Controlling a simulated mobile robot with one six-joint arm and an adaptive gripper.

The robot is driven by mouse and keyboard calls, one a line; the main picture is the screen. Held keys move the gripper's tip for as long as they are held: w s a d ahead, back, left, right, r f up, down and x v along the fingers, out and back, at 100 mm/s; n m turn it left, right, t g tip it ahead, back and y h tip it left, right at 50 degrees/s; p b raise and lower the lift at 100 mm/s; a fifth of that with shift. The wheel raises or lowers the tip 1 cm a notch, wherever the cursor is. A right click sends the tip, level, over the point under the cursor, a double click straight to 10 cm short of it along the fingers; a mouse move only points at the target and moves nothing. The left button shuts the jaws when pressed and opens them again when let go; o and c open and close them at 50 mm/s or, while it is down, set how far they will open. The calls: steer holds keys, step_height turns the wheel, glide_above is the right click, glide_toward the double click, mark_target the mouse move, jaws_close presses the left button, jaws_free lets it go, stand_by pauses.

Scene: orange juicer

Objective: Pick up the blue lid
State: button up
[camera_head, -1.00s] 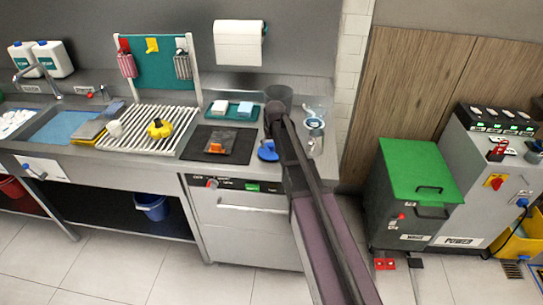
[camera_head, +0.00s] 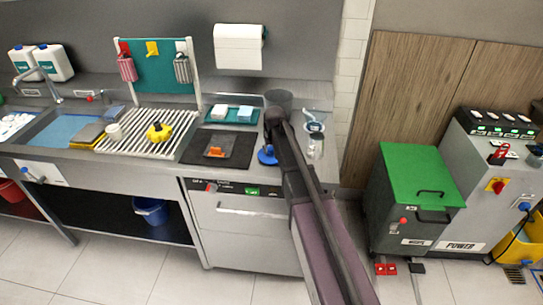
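A blue round thing, which looks like the blue lid (camera_head: 266,156), lies on the steel counter just left of my arm, to the right of the dark mat. My arm reaches forward over the counter and covers part of it. The end of my arm is at the counter's right part, close to the blue lid. My gripper's fingers are hidden behind my own arm, so I cannot tell whether they are open, shut or touching the lid.
A dark mat (camera_head: 236,142) with an orange item (camera_head: 215,152) lies left of the lid. Behind stand a grey container (camera_head: 279,100) and a clear juicer-like vessel (camera_head: 315,135). A teal tray (camera_head: 225,118) holds sponges. A ribbed drainer (camera_head: 140,143) carries a yellow piece (camera_head: 159,132).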

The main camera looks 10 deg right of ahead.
mark_target(271, 149)
jaws_close()
steer(key=shift+r, duration=0.2)
step_height(271, 149, up, 4)
steer(key=p, duration=0.4)
steer(key=shift+f, duration=0.15)
steer(key=s+d+p, duration=0.1)
steer(key=s+d, duration=0.1)
steer(key=s, duration=1.3)
steer(key=shift+s+d+r, duration=0.35)
steer(key=shift+s+r, duration=0.05)
steer(key=shift+r, duration=0.05)
